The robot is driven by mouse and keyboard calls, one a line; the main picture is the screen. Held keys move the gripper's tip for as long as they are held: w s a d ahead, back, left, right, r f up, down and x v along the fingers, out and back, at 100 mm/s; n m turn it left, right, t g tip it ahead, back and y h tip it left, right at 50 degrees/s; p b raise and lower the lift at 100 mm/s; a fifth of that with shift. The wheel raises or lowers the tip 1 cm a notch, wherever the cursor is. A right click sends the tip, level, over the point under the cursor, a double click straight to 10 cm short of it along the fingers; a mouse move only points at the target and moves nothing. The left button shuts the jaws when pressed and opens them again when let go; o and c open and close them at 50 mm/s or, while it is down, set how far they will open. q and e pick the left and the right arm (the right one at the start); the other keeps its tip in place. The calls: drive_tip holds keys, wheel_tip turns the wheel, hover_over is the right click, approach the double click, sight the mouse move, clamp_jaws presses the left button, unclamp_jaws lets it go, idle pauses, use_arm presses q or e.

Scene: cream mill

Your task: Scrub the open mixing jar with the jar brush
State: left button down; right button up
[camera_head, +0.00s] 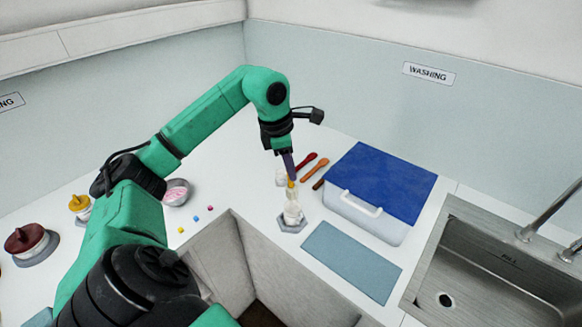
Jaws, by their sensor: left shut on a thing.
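My left gripper (284,151) points down above the counter and is shut on the purple handle of the jar brush (289,166). The brush hangs nearly upright, with a yellow collar and a pale head below the handle. The head meets the top of the open mixing jar (292,215), a small whitish jar standing on a grey hexagonal base. The pale head and the jar blend together, so I cannot tell how deep the head sits in it. My right gripper is out of view.
A clear box with a blue lid (380,180) stands right of the jar. A grey-blue mat (350,261) lies in front, left of the sink (490,275). Red and orange spoons (314,170) lie behind the jar. A pink-filled bowl (176,192) and small cubes lie left.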

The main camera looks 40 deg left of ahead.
sight(289, 189)
use_arm(q)
drive_tip(key=shift+s+a+f+b+x, duration=0.15)
drive_tip(key=shift+s+b+x, duration=0.2)
drive_tip(key=shift+b+x, duration=1.15)
drive_tip(key=shift+s+a+b+x, duration=0.15)
drive_tip(key=shift+s+b+x, duration=0.15)
drive_tip(key=shift+b+x, duration=1.15)
drive_tip(key=shift+s+a+f+b+x, duration=0.1)
drive_tip(key=shift+s+b+x, duration=0.25)
drive_tip(key=shift+b+x, duration=1.15)
drive_tip(key=shift+w+f+p, duration=0.1)
drive_tip(key=shift+f+p, duration=0.2)
drive_tip(key=shift+p, duration=0.25)
